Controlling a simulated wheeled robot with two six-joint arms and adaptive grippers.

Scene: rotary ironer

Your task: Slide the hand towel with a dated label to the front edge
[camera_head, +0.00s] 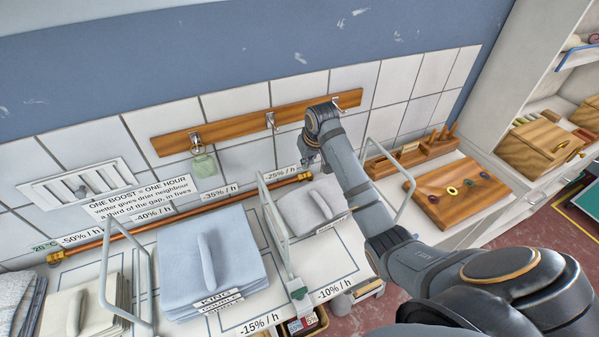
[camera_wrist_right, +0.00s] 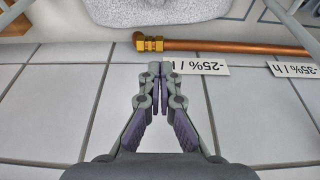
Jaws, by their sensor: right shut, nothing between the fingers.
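A grey folded towel stack (camera_head: 300,212) with a raised loop lies on the shelf at the back right; grey speckled cloth also shows at the top of the right wrist view (camera_wrist_right: 150,8). I can read no date on it. My right gripper (camera_head: 310,160) is shut and empty, above the back edge by the wall, behind the towel. In the right wrist view its fingertips (camera_wrist_right: 160,70) meet in front of white tiles, apart from the cloth. A larger blue stack (camera_head: 185,270) carries bed-size labels. A cream stack (camera_head: 100,318) lies at the left. My left gripper is not in view.
A copper pipe (camera_head: 160,222) runs along the wall, with percent signs near it. Wire dividers (camera_head: 276,225) stand between stacks. A hook rail (camera_head: 235,126) holds a green tag (camera_head: 204,165). A wooden peg board (camera_head: 455,190) lies at the right.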

